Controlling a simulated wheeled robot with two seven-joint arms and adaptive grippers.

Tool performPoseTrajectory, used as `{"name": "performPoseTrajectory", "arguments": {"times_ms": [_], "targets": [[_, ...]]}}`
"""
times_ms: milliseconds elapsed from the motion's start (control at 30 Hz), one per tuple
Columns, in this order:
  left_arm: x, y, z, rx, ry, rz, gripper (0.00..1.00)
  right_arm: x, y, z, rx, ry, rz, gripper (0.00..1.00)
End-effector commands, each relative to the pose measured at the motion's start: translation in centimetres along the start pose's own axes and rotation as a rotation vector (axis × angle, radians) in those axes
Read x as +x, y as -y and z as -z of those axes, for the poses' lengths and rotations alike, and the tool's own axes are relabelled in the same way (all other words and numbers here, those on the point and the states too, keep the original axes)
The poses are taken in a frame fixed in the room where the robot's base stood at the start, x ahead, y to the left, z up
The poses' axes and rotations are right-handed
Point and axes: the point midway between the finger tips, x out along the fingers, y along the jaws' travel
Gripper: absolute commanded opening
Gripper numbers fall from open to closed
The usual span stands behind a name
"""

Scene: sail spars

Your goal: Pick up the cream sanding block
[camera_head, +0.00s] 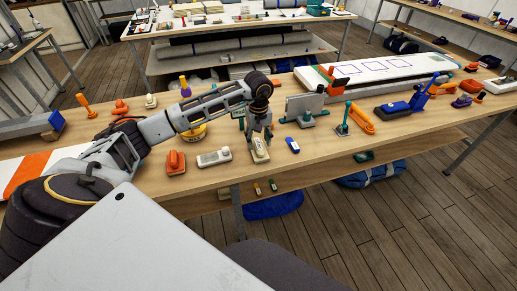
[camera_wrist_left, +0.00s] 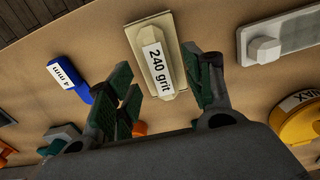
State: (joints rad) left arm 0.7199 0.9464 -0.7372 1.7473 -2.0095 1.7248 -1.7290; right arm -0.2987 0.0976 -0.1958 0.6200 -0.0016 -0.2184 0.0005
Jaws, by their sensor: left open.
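The cream sanding block (camera_head: 261,156) lies on the workbench, directly below my left gripper (camera_head: 259,137). In the left wrist view the block (camera_wrist_left: 162,38) carries a white label reading "240 grit". There my left gripper (camera_wrist_left: 160,72) is open, with one green-padded finger to each side of the block in the picture. I see nothing held between the fingers. The fingers hide part of the block in the head view, and I cannot tell whether they touch it. My right gripper is not in view.
A pale grey block (camera_head: 213,158) lies just left of the sanding block. An orange-handled tool (camera_head: 175,162) is farther left. A small blue item (camera_head: 292,145) lies to the right. A yellow round tin (camera_wrist_left: 302,118) is close by. The bench's front edge is near.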

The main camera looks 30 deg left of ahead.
Motion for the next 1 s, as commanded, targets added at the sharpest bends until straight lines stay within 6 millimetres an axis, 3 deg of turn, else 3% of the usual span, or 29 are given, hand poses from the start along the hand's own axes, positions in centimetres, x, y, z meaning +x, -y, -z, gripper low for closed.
{"name": "performPoseTrajectory", "arguments": {"times_ms": [300,800,1000], "targets": [[2.6,0.0,0.0,0.0,0.002,0.001,0.52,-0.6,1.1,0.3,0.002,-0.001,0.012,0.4],[2.8,0.0,0.0,0.0,0.001,0.0,0.52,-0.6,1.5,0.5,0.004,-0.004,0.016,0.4],[2.8,0.0,0.0,0.0,0.001,0.0,0.27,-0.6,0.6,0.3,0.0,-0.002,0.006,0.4]]}}
